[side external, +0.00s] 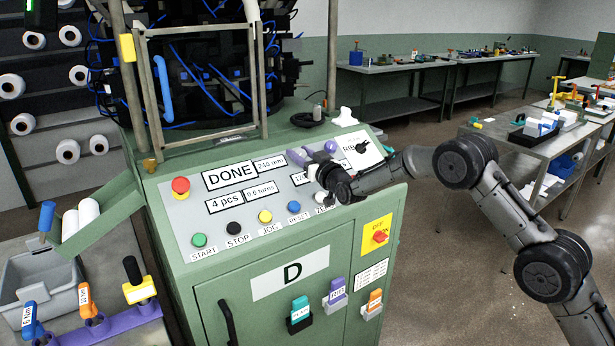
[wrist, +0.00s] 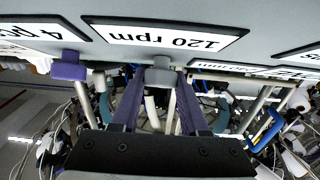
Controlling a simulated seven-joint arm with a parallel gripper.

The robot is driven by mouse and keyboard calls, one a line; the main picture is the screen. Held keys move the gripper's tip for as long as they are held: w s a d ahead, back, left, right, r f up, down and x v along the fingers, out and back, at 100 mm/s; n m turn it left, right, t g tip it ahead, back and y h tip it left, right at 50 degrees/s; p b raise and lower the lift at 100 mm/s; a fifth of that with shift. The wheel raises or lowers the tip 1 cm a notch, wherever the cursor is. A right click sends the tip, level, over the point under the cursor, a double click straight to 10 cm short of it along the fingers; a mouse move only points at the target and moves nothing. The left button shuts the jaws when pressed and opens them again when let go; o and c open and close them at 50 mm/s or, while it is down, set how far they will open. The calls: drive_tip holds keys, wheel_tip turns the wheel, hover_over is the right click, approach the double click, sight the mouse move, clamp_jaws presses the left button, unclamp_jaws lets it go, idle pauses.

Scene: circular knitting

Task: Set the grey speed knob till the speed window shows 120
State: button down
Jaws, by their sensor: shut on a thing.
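The control panel (side external: 182,228) slopes on top of the green machine. In the wrist view, which is upside down, the speed window (wrist: 168,34) reads 120 rpm. In the side view the same window (side external: 299,179) shows 120, its right part hidden behind my gripper. The grey speed knob (wrist: 165,62) sits by the window, between my purple fingers. My gripper (wrist: 162,78) is shut on this knob; in the side view my gripper (side external: 300,156) reaches over the panel from the right, and the knob is not clearly seen there.
A purple knob (wrist: 68,68) stands beside the grey one, also in the side view (side external: 330,146). Other windows include DONE (side external: 230,176) and 4 pcs (side external: 225,203). A red stop button (side external: 180,186) and a row of coloured buttons (side external: 265,216) are on the panel. A metal frame (side external: 205,85) rises behind.

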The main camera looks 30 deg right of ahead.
drive_tip(key=shift+r, duration=0.1)
drive_tip(key=c, duration=0.7)
unclamp_jaws()
drive_tip(key=shift+c, duration=0.2)
drive_tip(key=shift+s+r, duration=0.9)
drive_tip(key=shift+r, duration=0.3)
drive_tip(key=shift+s+r, duration=0.85)
drive_tip(key=shift+r, duration=0.3)
drive_tip(key=o, duration=0.3)
drive_tip(key=shift+s+a+f, duration=0.1)
drive_tip(key=shift+s, duration=2.9)
